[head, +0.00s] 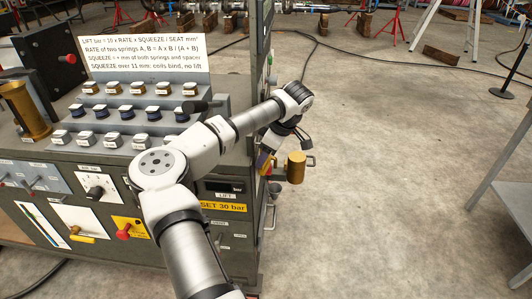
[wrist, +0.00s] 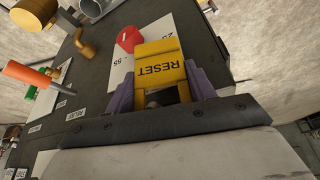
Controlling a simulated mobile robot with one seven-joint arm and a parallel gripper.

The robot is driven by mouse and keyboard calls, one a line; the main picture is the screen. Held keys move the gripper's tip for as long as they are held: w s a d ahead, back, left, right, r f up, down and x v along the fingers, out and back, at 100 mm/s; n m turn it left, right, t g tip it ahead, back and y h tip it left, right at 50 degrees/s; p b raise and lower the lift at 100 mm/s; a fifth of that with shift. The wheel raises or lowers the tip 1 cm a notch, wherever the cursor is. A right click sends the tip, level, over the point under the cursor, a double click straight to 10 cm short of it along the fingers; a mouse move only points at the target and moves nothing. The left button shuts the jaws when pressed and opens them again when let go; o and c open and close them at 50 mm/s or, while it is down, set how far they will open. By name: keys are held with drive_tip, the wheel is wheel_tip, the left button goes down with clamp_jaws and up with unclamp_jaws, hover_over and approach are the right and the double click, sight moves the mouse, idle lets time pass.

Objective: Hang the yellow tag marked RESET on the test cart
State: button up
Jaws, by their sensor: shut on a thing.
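The yellow tag marked RESET (wrist: 160,68) sits between the purple fingers of my gripper (wrist: 160,92) in the wrist view, its lettering upside down in the picture. My gripper is shut on it. The tag is close to the dark side panel of the test cart (wrist: 215,62), next to a red knob (wrist: 129,39) on a white scale plate. Whether the tag touches the panel or any hook cannot be told. In the head view my gripper (head: 265,162) is at the right side of the test cart (head: 235,256), and the tag is mostly hidden there.
A brass cylinder (head: 296,168) sticks out from the cart's side, right beside my gripper. In the wrist view, an orange-handled part (wrist: 28,77) and a brass elbow (wrist: 86,44) project from the panel. Floor right of the cart is open; a grey table (head: 505,195) stands far right.

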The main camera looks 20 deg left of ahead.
drive_tip(key=o, duration=1.1)
drive_tip(key=shift+c, duration=0.2)
